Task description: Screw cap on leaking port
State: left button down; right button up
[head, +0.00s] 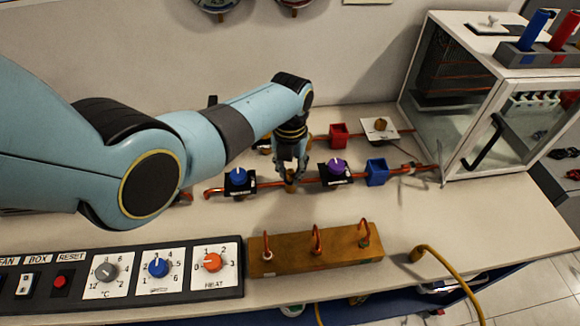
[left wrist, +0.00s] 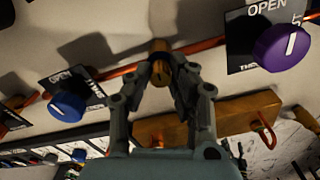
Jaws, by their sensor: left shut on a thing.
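My left gripper (head: 291,174) comes down over the copper pipe (head: 262,184) between the blue knob (head: 238,177) and the purple knob (head: 336,167). Its fingers are shut on a brass cap (left wrist: 161,73), seen in the left wrist view between the fingertips (left wrist: 162,76). A brass fitting (left wrist: 159,47) shows right behind the cap at the pipe, in line with it. I cannot tell whether the cap is seated or threaded on it. No leak is visible. In the head view the brass (head: 291,187) is partly hidden by the fingers. My right gripper is out of view.
A wooden block (head: 340,254) with copper hooks stands in front, beside a control panel (head: 130,272). Red (head: 339,135) and blue (head: 377,172) blocks sit on the pipes. A glass-fronted cabinet (head: 440,85) stands at right. A yellow hose (head: 447,262) lies at the front edge.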

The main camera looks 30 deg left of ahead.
pick_arm(q)
jog(key=c, duration=1.4)
grip_release()
